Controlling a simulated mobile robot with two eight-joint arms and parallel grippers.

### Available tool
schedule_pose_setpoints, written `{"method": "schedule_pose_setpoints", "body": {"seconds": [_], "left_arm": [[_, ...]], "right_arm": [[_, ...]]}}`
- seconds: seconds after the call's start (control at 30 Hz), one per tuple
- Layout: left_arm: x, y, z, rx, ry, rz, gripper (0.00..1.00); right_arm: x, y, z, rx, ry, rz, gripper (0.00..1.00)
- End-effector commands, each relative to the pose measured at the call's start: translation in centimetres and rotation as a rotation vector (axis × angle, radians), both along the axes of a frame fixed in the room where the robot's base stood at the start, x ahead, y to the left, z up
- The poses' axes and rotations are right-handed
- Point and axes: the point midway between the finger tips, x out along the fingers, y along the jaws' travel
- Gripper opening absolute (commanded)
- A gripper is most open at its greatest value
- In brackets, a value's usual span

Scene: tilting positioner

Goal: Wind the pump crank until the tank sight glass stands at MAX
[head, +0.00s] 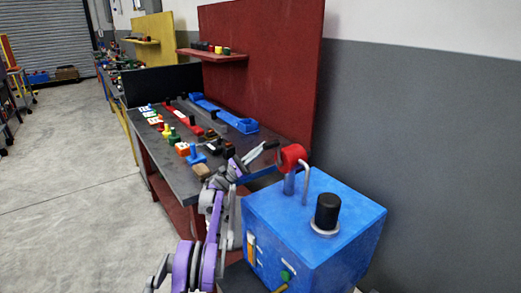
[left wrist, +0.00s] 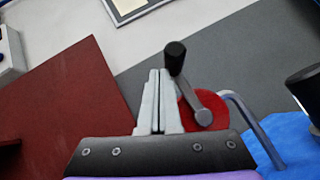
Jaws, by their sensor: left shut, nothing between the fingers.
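The blue tank unit (head: 300,215) stands at the lower right in the head view. A red round pump (head: 291,157) sits at its far-left corner. In the left wrist view, the pump's red disc (left wrist: 190,118) carries a grey crank arm (left wrist: 194,97) with a black knob (left wrist: 175,57). The knob points up there. My left gripper (head: 257,153) is shut and empty, just left of the pump. In the left wrist view, its fingers (left wrist: 158,100) stand beside the knob; I cannot tell if they touch. The sight glass (head: 251,247) on the tank's front looks orange; its level is too small to read.
A black cap (head: 327,210) stands on the tank's top, and a bent grey pipe (head: 306,180) rises beside the pump. A green button (head: 286,275) is on the front. Behind is a dark workbench (head: 180,185) with several tools and parts. Open floor (head: 70,190) lies left.

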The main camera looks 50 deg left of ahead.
Motion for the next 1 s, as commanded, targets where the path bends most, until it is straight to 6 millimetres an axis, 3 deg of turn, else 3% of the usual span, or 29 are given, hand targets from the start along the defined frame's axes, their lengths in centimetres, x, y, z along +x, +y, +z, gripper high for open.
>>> {"method": "schedule_pose_setpoints", "body": {"seconds": [0.33, 0.7, 1.0], "left_arm": [[-0.6, 0.4, -0.6, 0.0, -0.001, 0.001, 0.0], [-5.4, 2.9, -5.1, 0.001, 0.0, 0.002, 0.0], [-7.3, 3.9, -6.9, 0.0, 0.0, 0.0, 0.0]], "right_arm": [[0.0, 0.0, -0.1, 0.0, 0.0, 0.0, 0.5], [0.0, 0.0, -0.7, 0.0, 0.002, 0.0, 0.5], [-0.1, 0.0, -0.8, 0.0, 0.003, 0.0, 0.5]]}}
